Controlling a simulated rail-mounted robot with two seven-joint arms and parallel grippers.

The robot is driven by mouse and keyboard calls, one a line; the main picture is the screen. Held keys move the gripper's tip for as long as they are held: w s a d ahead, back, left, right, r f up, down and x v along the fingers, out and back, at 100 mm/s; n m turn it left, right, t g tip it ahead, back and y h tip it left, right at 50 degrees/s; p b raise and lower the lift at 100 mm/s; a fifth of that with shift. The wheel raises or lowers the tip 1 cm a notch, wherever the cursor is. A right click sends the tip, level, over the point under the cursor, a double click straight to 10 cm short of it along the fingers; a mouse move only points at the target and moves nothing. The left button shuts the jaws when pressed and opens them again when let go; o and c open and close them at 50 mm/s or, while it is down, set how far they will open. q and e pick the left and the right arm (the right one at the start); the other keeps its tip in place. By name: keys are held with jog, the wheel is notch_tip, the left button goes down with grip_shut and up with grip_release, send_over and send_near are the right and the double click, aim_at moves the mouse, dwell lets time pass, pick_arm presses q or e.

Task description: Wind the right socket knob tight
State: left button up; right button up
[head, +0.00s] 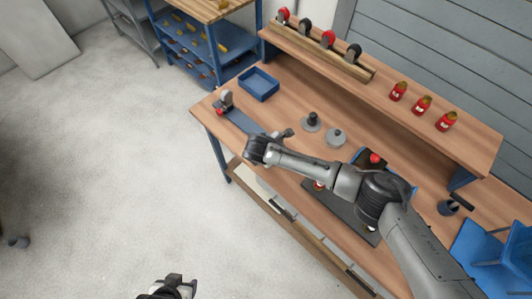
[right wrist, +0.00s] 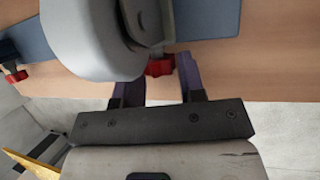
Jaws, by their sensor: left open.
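In the right wrist view a red knob (right wrist: 160,66) sits between the tips of my right gripper (right wrist: 163,72), below a large rounded grey part (right wrist: 90,40) that hides some of it. The two dark fingers stand apart, with a narrow gap at the knob's right side. Another red knob (right wrist: 17,75) shows at the far left. In the head view a red knob (head: 219,112) is at the left end of a blue strip (head: 243,121), below a grey fixture (head: 227,97). My right gripper covers the strip's right end. My left gripper (head: 173,281) is open over the floor, empty.
A raised shelf (head: 420,125) holds red jars and wheels.

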jog(key=c, duration=0.5)
jog(key=shift+s+d+r+t+y+p, duration=0.2)
jog(key=shift+t+y+p, duration=0.15)
jog(key=shift+p, duration=0.6)
jog(key=shift+c, duration=0.2)
jog(key=shift+f+t+y+p, duration=0.2)
jog(key=shift+t+y+p, duration=0.15)
jog(key=shift+t+p, duration=0.15)
jog(key=shift+a+m+t, duration=0.1)
jog(key=shift+m+t, duration=0.15)
jog(key=shift+m, duration=0.05)
jog(key=o, duration=0.9)
jog(key=shift+w, duration=0.1)
jog(key=shift+o, duration=0.2)
